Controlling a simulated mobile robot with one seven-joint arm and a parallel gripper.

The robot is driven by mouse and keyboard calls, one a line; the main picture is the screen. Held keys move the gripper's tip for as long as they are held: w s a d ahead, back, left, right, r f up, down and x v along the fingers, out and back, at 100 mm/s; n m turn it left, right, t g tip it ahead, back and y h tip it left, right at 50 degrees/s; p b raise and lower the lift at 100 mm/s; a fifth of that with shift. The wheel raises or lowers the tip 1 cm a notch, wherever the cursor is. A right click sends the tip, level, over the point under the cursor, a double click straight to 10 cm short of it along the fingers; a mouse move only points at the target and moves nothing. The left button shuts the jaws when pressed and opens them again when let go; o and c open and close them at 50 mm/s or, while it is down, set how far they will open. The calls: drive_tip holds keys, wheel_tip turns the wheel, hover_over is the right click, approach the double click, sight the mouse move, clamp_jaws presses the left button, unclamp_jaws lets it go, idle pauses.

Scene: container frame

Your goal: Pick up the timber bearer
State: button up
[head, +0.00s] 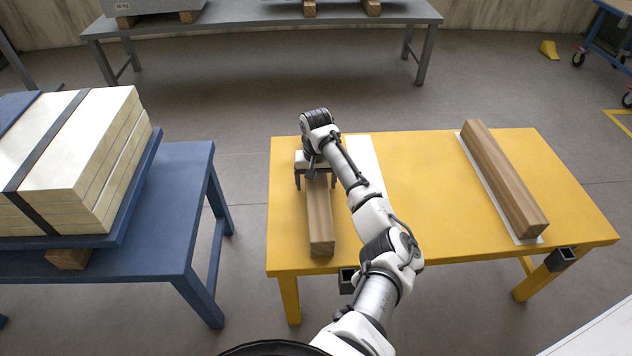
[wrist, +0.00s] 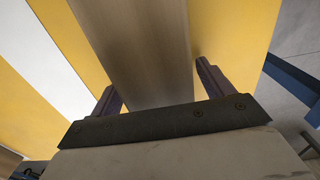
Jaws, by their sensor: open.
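A brown timber bearer (head: 320,220) lies lengthwise on the left part of the yellow table (head: 430,200). My gripper (head: 315,186) is over its far part, pointing down, with one finger on each side. In the wrist view the bearer (wrist: 140,45) runs between the two fingers of my gripper (wrist: 155,80), which is open. Gaps show between the fingers and the wood. A second timber bearer (head: 503,178) lies at the right on a white strip (head: 478,172), away from my gripper.
A bare white strip (head: 367,158) lies right of the near bearer, partly hidden by my arm. A blue table (head: 130,262) with strapped pale slabs (head: 85,150) stands left, across a gap. A grey table (head: 260,12) stands behind. The yellow table's middle is clear.

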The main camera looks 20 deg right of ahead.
drive_tip(key=shift+f, duration=0.1)
drive_tip(key=c, duration=1.7)
clamp_jaws()
